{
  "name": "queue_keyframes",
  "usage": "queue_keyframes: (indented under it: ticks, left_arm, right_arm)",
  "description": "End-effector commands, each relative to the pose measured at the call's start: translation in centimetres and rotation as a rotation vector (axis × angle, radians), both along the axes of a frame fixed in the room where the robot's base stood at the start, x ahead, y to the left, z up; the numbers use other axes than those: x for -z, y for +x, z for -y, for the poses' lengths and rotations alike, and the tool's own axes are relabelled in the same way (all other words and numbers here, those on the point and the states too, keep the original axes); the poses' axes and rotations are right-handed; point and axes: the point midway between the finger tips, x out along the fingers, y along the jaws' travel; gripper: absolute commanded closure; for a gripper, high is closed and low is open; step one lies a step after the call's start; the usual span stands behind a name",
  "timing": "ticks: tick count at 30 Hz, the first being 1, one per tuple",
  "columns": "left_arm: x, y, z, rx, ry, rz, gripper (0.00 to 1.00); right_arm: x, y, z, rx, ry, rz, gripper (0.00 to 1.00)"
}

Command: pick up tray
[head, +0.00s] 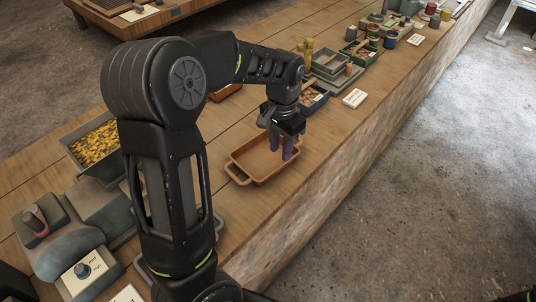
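A shallow orange-brown tray (257,168) with loop handles lies on the wooden counter, near its front edge. It looks empty. My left gripper (281,149) is over the tray's right part, pointing down. Its two dark purplish fingers stand apart with a gap between them, and nothing shows between them. I cannot tell whether the fingertips touch the tray. The gripper and arm hide part of the tray's far right side. My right gripper is not in view.
A green tray of yellow pieces (94,146) stands at left. A grey scale-like device (60,232) is at lower left. Bins of goods (314,101), small white cards (354,98) and jars line the counter beyond the tray. Open floor (430,190) lies right of the counter.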

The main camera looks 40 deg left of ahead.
Motion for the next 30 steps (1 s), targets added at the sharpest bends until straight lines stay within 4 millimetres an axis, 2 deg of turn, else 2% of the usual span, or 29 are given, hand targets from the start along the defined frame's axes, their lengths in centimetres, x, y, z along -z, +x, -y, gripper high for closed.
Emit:
queue_keyframes:
  ticks: [5,12,23,30]
  left_arm:
    - [0.4,0.0,0.0,0.000,0.000,-0.002,0.69]
    - [2.6,0.0,0.0,0.000,0.000,-0.002,0.69]
    - [3.0,0.0,0.0,0.000,0.000,-0.002,0.69]
    - [6.3,0.1,-0.1,0.000,0.000,-0.004,0.69]
  right_arm:
    - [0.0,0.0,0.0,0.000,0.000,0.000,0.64]
    - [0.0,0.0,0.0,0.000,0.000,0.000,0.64]
    - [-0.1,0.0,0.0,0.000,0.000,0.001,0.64]
    - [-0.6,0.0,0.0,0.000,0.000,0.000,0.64]
